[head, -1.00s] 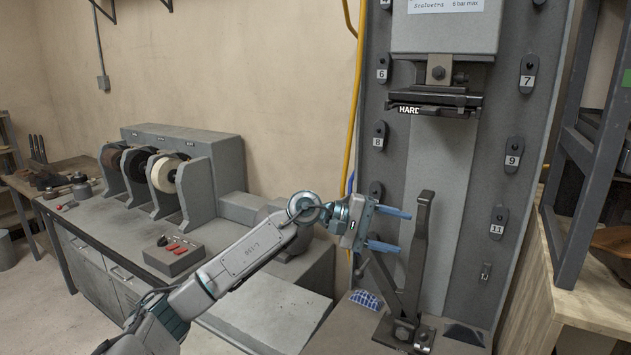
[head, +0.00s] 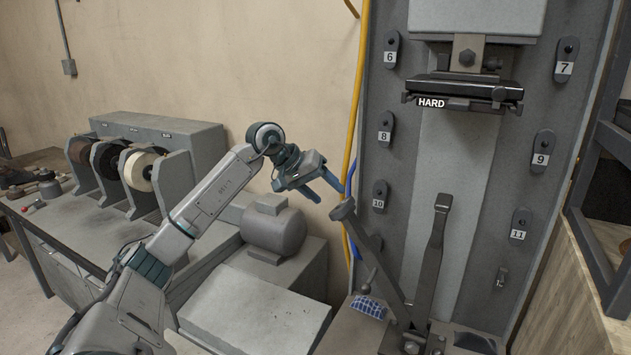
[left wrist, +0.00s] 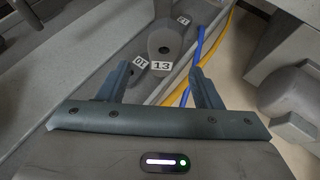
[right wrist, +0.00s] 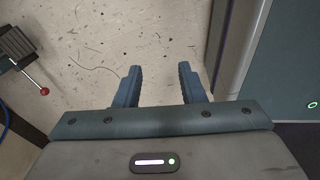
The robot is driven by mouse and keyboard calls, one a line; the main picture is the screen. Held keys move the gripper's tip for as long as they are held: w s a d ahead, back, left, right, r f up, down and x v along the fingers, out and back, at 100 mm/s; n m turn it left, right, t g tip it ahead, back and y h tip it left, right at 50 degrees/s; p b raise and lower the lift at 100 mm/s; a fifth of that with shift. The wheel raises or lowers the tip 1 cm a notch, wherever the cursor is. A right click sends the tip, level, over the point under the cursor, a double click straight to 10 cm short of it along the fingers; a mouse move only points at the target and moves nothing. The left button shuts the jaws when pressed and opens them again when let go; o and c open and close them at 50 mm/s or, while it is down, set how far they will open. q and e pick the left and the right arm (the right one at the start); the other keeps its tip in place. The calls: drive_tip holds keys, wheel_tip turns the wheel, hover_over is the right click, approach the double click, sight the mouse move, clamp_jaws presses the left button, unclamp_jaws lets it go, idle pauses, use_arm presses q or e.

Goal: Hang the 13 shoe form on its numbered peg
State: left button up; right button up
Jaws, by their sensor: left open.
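The shoe form marked 13 (left wrist: 165,46) shows in the left wrist view as a dark grey rounded piece with a hole. It lies beyond and between my left fingertips, apart from them. In the head view, a grey piece (head: 343,210) at the top of a tilted arm lies just right of my left gripper; no number is readable on it. My left gripper (head: 323,190) is open and empty, pointing right and down. A small bare peg (head: 502,277) sits below form 11; its number is unreadable. My right gripper (right wrist: 160,86) is open and empty over speckled floor.
Numbered forms hang on the grey machine column, including 10 (head: 379,196) and 11 (head: 520,224). An upright post (head: 437,240) stands before the column. Yellow (head: 358,110) and blue hoses run along the column's left edge.

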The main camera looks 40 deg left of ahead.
sight(340, 205)
use_arm(q)
drive_tip(key=x, duration=0.3)
drive_tip(key=shift+w+a+f, duration=0.25)
drive_tip(key=shift+a+f, duration=0.05)
drive_tip(key=shift+w+d+f+p, duration=0.2)
drive_tip(key=shift+p, duration=0.1)
drive_tip(key=shift+w+d+f, duration=0.15)
drive_tip(key=shift+d+f, duration=0.05)
drive_tip(key=shift+f, duration=0.05)
drive_tip(key=shift+w+d+f, duration=0.1)
drive_tip(key=shift+w+f, duration=0.3)
use_arm(e)
drive_tip(key=shift+w+a+r, duration=0.2)
drive_tip(key=shift+w+a, duration=0.2)
drive_tip(key=shift+a, duration=0.1)
drive_tip(key=shift+w+a+r, duration=0.15)
drive_tip(key=shift+w+a, duration=0.2)
drive_tip(key=shift+a, duration=0.15)
use_arm(q)
clamp_jaws()
use_arm(e)
drive_tip(key=shift+a, duration=0.3)
